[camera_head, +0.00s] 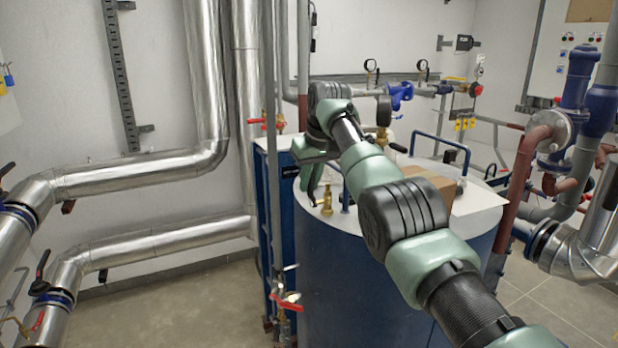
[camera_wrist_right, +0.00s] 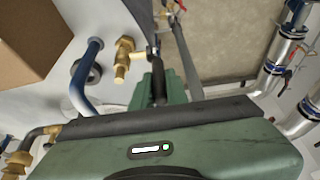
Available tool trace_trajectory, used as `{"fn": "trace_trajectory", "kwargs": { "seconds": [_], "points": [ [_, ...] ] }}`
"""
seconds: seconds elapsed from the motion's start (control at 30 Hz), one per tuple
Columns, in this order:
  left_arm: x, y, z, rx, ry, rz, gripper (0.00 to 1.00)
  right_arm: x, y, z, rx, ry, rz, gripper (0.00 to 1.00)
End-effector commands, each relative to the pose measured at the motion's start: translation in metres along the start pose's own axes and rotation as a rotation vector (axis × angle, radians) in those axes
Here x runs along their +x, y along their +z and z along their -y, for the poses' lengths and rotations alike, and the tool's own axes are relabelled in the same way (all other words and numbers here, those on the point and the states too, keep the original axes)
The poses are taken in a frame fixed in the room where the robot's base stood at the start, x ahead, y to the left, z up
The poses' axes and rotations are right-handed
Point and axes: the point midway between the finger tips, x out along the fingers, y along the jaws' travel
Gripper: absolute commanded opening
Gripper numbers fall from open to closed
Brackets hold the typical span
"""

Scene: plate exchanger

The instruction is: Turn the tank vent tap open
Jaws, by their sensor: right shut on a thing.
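The tank (camera_head: 350,260) is a blue cylinder with a pale top. A small brass vent tap (camera_head: 326,197) stands near the rim of that top; it also shows in the right wrist view (camera_wrist_right: 123,60). My right gripper (camera_head: 309,186) is over the rim, beside the tap. In the right wrist view my green fingers (camera_wrist_right: 160,88) are shut around a dark lever that reaches from the brass tap. The gripper body hides the near part of the fingers. My left gripper is not in view.
A cardboard box (camera_head: 428,184) sits on the tank top. A blue bent pipe (camera_head: 345,190) rises beside the tap, and a blue handrail (camera_head: 440,142) stands behind. Insulated silver pipes (camera_head: 150,170) run at left. Open floor (camera_head: 180,310) lies left of the tank.

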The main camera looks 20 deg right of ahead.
Motion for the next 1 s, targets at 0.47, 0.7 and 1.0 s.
{"fn": "trace_trajectory", "kwargs": {
  "seconds": [0.47, 0.7, 1.0],
  "points": [
    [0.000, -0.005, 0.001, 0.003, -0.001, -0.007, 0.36, 0.001, 0.001, 0.000, -0.001, 0.000, 0.001, 0.36],
    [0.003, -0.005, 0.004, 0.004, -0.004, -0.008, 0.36, -0.005, 0.000, 0.000, -0.001, 0.000, -0.002, 0.36],
    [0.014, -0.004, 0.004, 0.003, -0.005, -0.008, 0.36, -0.053, 0.000, 0.000, -0.001, 0.000, -0.002, 0.36]
  ]
}}
